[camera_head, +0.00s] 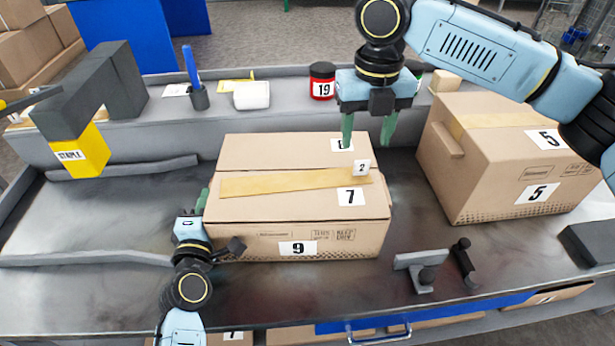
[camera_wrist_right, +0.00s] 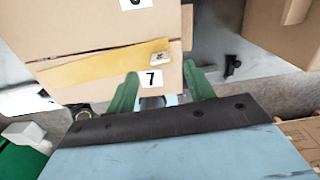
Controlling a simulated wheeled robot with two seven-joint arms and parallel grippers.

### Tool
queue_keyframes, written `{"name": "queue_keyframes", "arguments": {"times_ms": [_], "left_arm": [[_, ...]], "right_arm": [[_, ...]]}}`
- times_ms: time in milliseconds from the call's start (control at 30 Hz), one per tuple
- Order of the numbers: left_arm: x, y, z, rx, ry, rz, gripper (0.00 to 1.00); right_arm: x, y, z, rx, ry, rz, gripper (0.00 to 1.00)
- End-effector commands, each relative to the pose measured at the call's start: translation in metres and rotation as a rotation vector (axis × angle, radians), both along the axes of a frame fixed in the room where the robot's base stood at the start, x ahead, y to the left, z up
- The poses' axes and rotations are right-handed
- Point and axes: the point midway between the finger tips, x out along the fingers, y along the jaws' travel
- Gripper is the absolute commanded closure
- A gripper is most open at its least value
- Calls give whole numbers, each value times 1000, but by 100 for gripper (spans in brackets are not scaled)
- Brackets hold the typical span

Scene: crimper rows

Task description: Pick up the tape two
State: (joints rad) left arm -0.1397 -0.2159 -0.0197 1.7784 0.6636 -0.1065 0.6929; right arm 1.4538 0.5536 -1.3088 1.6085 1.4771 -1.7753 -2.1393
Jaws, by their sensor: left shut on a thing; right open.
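The tape two (camera_head: 285,183) is a tan strip lying across the top of the middle cardboard box (camera_head: 340,243), with a small "2" tag (camera_head: 361,168) at its right end. The tape also shows in the right wrist view (camera_wrist_right: 95,69), just beyond my fingers.
A second box labelled "5" (camera_head: 538,194) stands close on the right. A yellow "STAPLE" block (camera_head: 82,152) hangs at left.

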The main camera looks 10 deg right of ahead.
Motion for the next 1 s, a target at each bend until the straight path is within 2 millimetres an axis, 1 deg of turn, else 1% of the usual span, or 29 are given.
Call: {"name": "queue_keyframes", "arguments": {"times_ms": [33, 267, 400, 533, 633, 833, 867, 1000], "left_arm": [[0, 0, -1, 0, 2, 0, 100], [0, 0, -1, 0, 3, -1, 100], [0, 0, -1, 0, 3, -1, 100], [0, 0, -1, 0, 3, -1, 100], [0, 0, -1, 0, 3, -1, 100], [0, 0, -1, 0, 3, -1, 100], [0, 0, -1, 0, 3, -1, 100], [0, 0, -1, 0, 3, -1, 100]], "right_arm": [[0, 0, -7, -1, 1, 0, 47], [-2, 0, -24, 0, 2, 0, 47], [-4, 0, -46, -1, 1, 0, 47], [-4, 0, -62, 1, 1, -1, 47], [-4, 0, -67, 1, 0, -1, 47], [-4, 0, -67, 1, -1, -1, 47], [-4, 0, -67, 1, -1, -1, 50], [-4, 0, -67, 1, -1, -1, 68]]}}
